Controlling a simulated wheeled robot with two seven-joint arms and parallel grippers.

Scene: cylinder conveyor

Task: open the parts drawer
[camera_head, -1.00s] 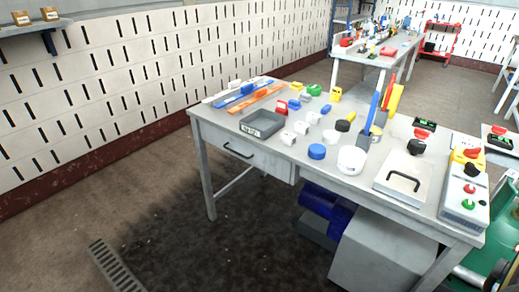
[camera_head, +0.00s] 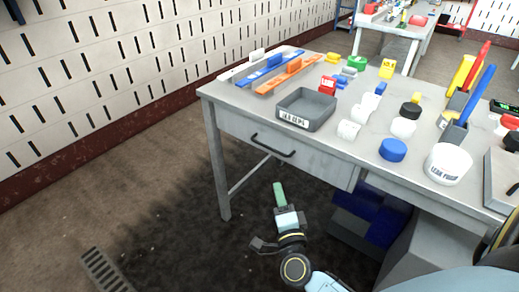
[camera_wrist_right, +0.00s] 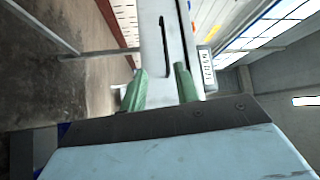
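The grey parts drawer (camera_head: 318,165) sits flush under the workbench top (camera_head: 345,146), shut. Its dark bar handle (camera_head: 273,146) is on the front. In the right wrist view, the handle (camera_wrist_right: 165,48) lies ahead of and between the finger lines, along the drawer front (camera_wrist_right: 152,30). My right gripper (camera_head: 279,192) is below and in front of the drawer, apart from the handle, with green fingers pointing up toward the bench. The right wrist view shows my right gripper (camera_wrist_right: 161,80) open, with an empty gap between its fingers. My left gripper is not in view.
A grey tray (camera_head: 305,108) with a label stands on the bench above the drawer. Blue (camera_head: 392,150) and white (camera_head: 447,164) containers and several small parts are to its right. A blue bin (camera_head: 370,215) is under the bench. The floor before the drawer is open.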

